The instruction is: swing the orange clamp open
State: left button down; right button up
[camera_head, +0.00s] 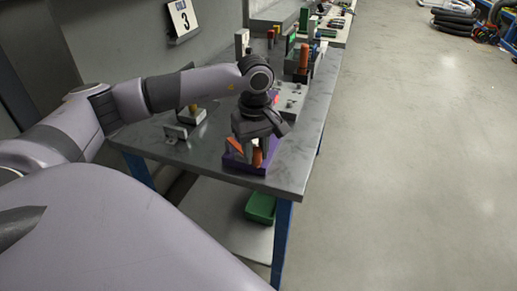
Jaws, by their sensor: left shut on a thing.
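The orange clamp (257,157) shows as small orange parts low between the fingers of my left gripper (254,153). It sits over a purple base (236,164) near the front edge of the metal table. Another orange piece (234,144) shows just left of the gripper. My left gripper points down and is shut on the orange clamp; the fingers and wrist hide much of it, so I cannot tell how far it is swung. My right gripper is not in view.
The grey table (290,168) has blue legs (282,240). A metal block (191,115) stands left of the gripper, and boxes with an orange cylinder (304,58) stand behind. A green bin (261,208) is on the lower shelf.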

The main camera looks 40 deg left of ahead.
pick_arm(q)
jog(key=shift+r, duration=0.1)
jog(key=c, duration=0.8)
grip_release()
notch_tip(320, 180, up, 7)
jog(key=shift+r, duration=0.1)
